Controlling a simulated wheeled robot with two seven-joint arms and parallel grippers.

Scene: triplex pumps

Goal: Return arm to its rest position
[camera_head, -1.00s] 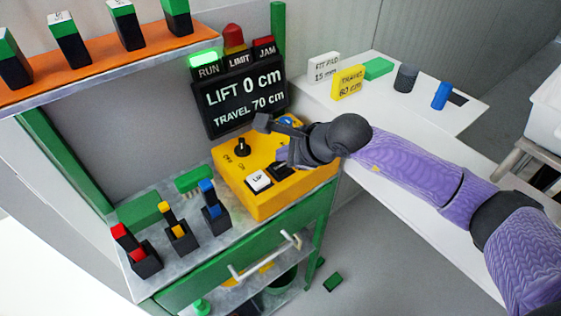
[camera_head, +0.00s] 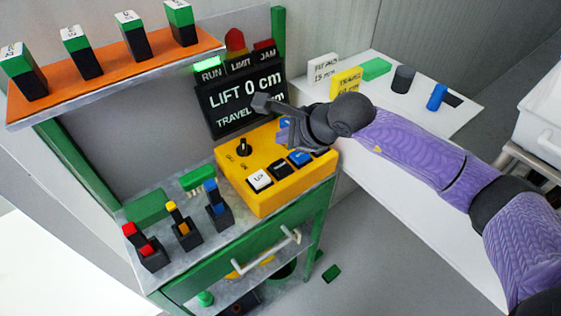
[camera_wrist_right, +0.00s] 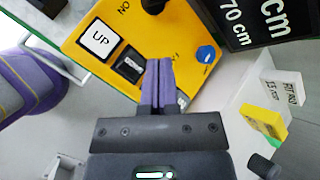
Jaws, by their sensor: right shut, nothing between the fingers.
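My right arm comes in from the right in the head view. Its right gripper (camera_head: 283,134) is above the right part of the yellow control box (camera_head: 262,208); its fingers also show in the wrist view (camera_wrist_right: 158,70). The fingers are pressed together with nothing between them. They appear apart from the box, though the exact gap is hard to judge. On the box are a white UP button (camera_wrist_right: 100,40), a black button (camera_wrist_right: 130,65), a blue button (camera_head: 299,158), a blue knob (camera_wrist_right: 206,54) and a black switch (camera_head: 243,147). My left gripper is not in view.
The display (camera_head: 245,102) reads LIFT 0 cm, partly hidden by my gripper; the green RUN lamp (camera_head: 209,62) is lit. Several levers (camera_head: 184,228) stand on the grey bench left.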

